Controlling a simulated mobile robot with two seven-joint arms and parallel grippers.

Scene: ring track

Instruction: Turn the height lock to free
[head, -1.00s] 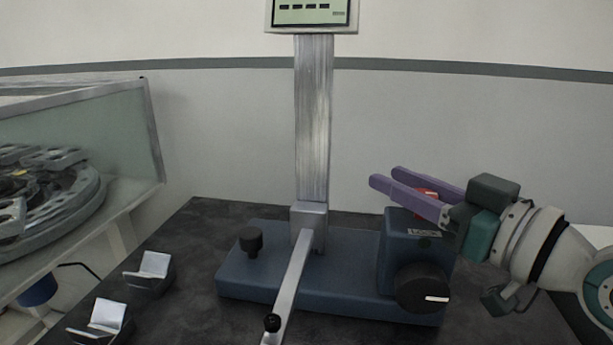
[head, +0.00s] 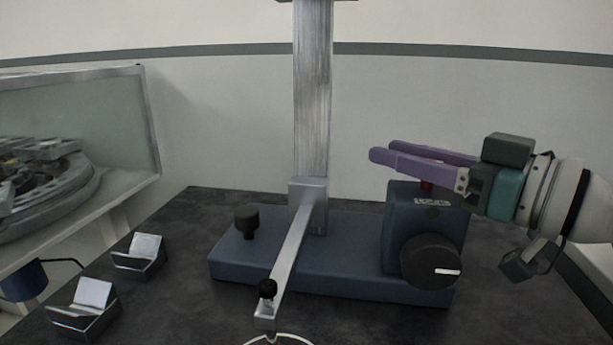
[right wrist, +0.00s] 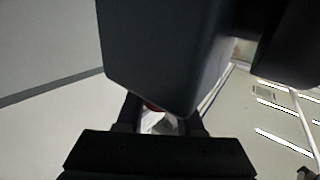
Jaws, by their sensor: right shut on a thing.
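A blue gauge stand (head: 330,258) stands on the dark table. Its blue block (head: 402,225) at the right carries a small label (head: 432,202), too small to read, and a black dial (head: 432,262) whose white mark points right. A red part (head: 427,187) on top of the block is mostly hidden by my right gripper (head: 381,151). My right gripper's purple fingers lie nearly level above the block and are shut on the red part. In the right wrist view, a bit of the red part (right wrist: 152,107) shows between the fingers. My left gripper is not in view.
A metal column (head: 312,100) rises from the stand, with a slanted arm (head: 287,250) toward the front. A black knob (head: 247,222) stands on the base's left. Two V-blocks (head: 138,258) lie at the left, beside a glass-walled case (head: 115,120).

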